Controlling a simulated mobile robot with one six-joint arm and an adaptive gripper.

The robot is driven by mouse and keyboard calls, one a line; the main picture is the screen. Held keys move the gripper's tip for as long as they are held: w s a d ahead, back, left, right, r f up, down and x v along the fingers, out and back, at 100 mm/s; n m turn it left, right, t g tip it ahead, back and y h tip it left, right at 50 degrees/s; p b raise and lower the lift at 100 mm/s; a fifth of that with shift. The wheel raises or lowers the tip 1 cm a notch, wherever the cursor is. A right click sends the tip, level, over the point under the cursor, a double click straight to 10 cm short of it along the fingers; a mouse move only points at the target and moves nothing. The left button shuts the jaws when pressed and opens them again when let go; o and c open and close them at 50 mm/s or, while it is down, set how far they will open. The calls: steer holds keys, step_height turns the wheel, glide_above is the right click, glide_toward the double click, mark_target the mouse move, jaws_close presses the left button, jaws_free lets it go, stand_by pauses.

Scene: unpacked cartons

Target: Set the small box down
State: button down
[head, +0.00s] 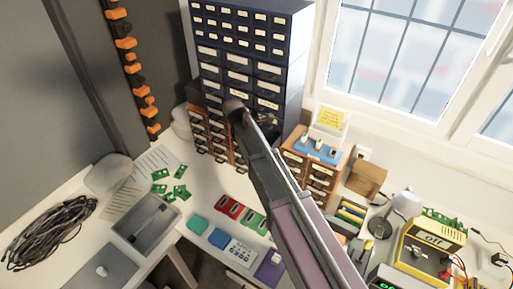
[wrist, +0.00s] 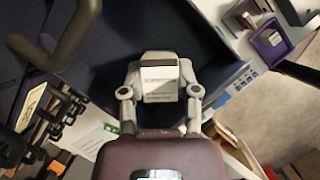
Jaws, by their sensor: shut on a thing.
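In the wrist view my gripper (wrist: 160,72) is shut on a small box (wrist: 159,84) with a pale label on the side facing the camera. A finger lies along each side of it, and its far side is hidden. In the head view my arm reaches up from the lower right. Its dark end (head: 238,107) shows in front of the tall drawer cabinet (head: 238,60). I cannot make out the box or the fingers there.
Low wooden drawers (head: 312,172) stand right of my arm. A grey open tray (head: 146,226), green circuit boards (head: 178,192) and coiled cable (head: 50,232) lie on the left desk. A lamp (head: 405,205) and yellow meter (head: 430,250) stand at right. Bare white desktop shows around the papers.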

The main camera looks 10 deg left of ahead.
steer(key=shift+f, duration=0.1)
stand_by(0.3)
steer(key=c, duration=0.6)
jaws_free()
steer(key=shift+r, duration=0.2)
steer(key=p+v, duration=1.1)
steer(key=shift+a+r, duration=0.1)
steer(key=shift+r, duration=0.3)
stand_by(0.5)
